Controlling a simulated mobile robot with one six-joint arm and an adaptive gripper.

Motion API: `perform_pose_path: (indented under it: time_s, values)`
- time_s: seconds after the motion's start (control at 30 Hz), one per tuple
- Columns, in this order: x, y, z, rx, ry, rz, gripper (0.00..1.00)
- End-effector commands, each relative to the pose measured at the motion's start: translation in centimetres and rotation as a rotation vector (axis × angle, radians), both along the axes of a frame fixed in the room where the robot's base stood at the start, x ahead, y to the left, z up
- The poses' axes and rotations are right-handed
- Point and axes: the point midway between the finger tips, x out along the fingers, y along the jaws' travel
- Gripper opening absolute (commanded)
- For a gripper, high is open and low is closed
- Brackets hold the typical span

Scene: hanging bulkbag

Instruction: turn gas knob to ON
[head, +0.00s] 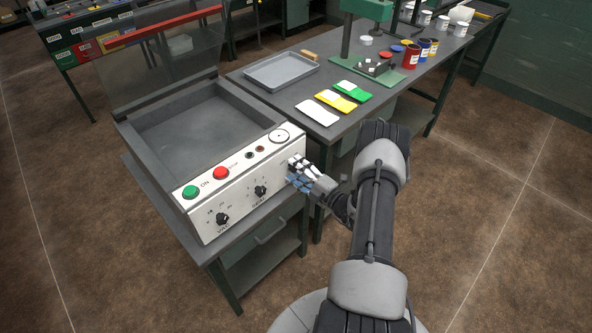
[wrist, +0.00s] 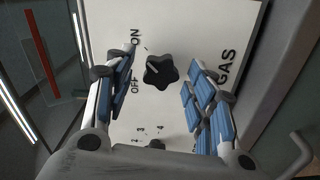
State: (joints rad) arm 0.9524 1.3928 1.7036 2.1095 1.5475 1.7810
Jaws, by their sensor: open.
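The gas knob (wrist: 160,72) is black and lobed, on a white panel (wrist: 185,25) marked GAS, ON and OFF in the wrist view. A pale mark shows on the knob's OFF/ON side; its exact setting is hard to tell. My gripper (wrist: 158,70) is open, its blue-padded fingers on either side of the knob in the picture, with gaps to it. Contact is not visible. In the head view my gripper (head: 298,172) is at the right end of the machine's front panel (head: 235,205) and hides the gas knob.
The panel also has two black knobs, a green button (head: 190,192) and a red button (head: 221,173). The machine has an open tray and a raised clear lid (head: 150,60). A bench with a grey pan (head: 281,72) and coloured packets stands close behind my gripper.

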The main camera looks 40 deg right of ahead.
Motion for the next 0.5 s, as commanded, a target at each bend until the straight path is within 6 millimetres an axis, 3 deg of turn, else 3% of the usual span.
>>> perform_pose_path:
  time_s: [0.5]
  values:
    - [-9.7,-0.9,0.0,0.003,0.001,-0.005,0.5]
